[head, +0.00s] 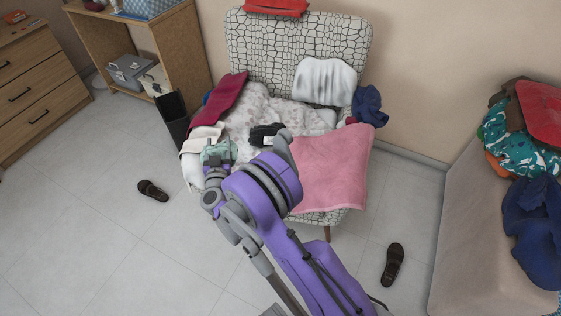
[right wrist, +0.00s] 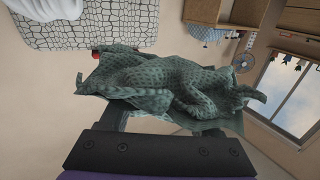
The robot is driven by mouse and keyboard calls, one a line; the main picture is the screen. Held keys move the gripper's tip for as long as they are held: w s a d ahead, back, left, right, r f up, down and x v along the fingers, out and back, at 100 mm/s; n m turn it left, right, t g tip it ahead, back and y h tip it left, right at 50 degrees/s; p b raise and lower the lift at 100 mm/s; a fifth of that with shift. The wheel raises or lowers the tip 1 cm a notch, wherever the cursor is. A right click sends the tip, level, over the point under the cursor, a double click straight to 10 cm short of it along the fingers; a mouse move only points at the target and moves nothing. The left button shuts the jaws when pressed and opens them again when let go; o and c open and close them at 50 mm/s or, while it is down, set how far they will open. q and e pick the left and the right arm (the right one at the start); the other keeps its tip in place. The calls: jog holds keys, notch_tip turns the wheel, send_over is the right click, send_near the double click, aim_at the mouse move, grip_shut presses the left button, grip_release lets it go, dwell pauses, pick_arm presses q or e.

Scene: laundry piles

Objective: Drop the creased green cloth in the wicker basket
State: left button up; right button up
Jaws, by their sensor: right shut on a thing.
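The creased green cloth (head: 219,151) is bunched in my right gripper (head: 213,168), in front of the left side of the patterned chair. In the right wrist view the same crumpled, dark-dotted cloth (right wrist: 165,85) lies across the jaws and hides the fingertips. My right gripper is shut on it and appears to hold it up clear of the floor. I see no wicker basket in either view. My left gripper is not in view.
The armchair (head: 240,42) carries a pink towel (head: 325,170), a maroon cloth (head: 224,97) and other clothes. A dark upright bin or panel (head: 172,118) stands left of it. Shoes (head: 153,190) (head: 393,264) lie on open tiled floor. A beige sofa (head: 455,235) at right holds clothes.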

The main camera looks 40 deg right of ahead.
jog(key=w+d+f+m+g+h+b, duration=0.1)
jog(key=d+f+b, duration=0.2)
jog(key=f, duration=0.5)
jog(key=w+d+f+m+g+h+b, duration=0.1)
jog(key=d+f+b, duration=0.1)
jog(key=d+f, duration=0.3)
jog(key=w+d+f+m+g+h+b, duration=0.1)
jog(key=d+f+g+h+b, duration=0.1)
jog(key=f, duration=1.1)
jog(key=shift+d+f+m+b, duration=0.15)
jog(key=shift+d+b, duration=0.25)
jog(key=shift+d, duration=0.1)
jog(key=shift+d+f+m+b, duration=0.1)
jog(key=shift+d+m+b, duration=0.05)
jog(key=shift+d+b, duration=0.3)
jog(key=shift+f+b, duration=0.35)
jog(key=shift+f, duration=1.95)
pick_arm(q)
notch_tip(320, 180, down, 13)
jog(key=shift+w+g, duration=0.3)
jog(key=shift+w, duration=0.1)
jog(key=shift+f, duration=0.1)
pick_arm(e)
jog(key=shift+f, duration=0.2)
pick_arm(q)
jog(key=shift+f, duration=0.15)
pick_arm(e)
jog(key=o, duration=1.3)
jog(key=shift+o, duration=0.2)
jog(key=shift+r, duration=0.1)
